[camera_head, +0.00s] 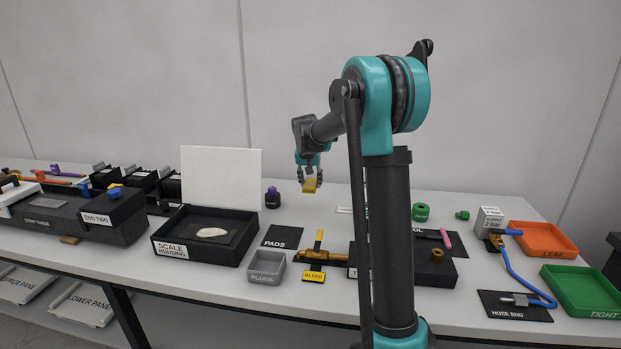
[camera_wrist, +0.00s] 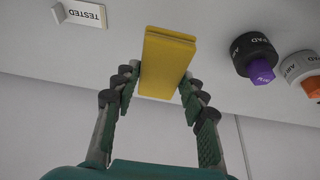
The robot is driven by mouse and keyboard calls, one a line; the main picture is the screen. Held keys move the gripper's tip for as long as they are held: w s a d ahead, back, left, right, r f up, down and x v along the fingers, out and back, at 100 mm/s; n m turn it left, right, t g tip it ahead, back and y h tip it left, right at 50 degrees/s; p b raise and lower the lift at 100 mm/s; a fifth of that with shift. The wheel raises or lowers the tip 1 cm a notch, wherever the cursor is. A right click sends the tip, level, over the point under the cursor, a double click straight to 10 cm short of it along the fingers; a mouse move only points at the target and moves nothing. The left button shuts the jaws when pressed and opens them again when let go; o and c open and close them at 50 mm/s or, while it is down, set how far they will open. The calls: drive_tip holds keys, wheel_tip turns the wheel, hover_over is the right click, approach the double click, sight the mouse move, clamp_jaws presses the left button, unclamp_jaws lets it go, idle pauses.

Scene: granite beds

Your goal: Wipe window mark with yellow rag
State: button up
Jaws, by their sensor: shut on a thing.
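My gripper (camera_head: 309,176) is shut on the yellow rag (camera_head: 311,185) and holds it above the middle of the bench, below the teal and dark arm. In the wrist view the rag (camera_wrist: 167,62) is a flat yellow block standing out between the two fingers of the gripper (camera_wrist: 160,90). A white upright panel (camera_head: 222,172) stands behind the black scale housing tray (camera_head: 207,236) at the left of the gripper. An irregular whitish patch (camera_head: 212,232) lies on the dark inner surface of that tray. I cannot tell if it is the window mark.
A black pot with a purple top (camera_head: 272,198) stands near the gripper. The grey plugs bin (camera_head: 266,266), black pads mat (camera_head: 282,237) and yellow-handled bleed valve (camera_head: 318,252) lie in front. Orange (camera_head: 542,240) and green (camera_head: 583,291) trays are at right. The end two block (camera_head: 85,210) is at left.

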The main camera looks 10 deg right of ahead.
sight(310, 184)
drive_tip(key=shift+f, duration=0.75)
drive_tip(key=o, duration=1.1)
drive_tip(key=shift+f, duration=0.15)
drive_tip(key=shift+f, duration=0.35)
drive_tip(key=shift+f, duration=0.3)
drive_tip(key=shift+f, duration=0.35)
drive_tip(key=shift+f, duration=0.35)
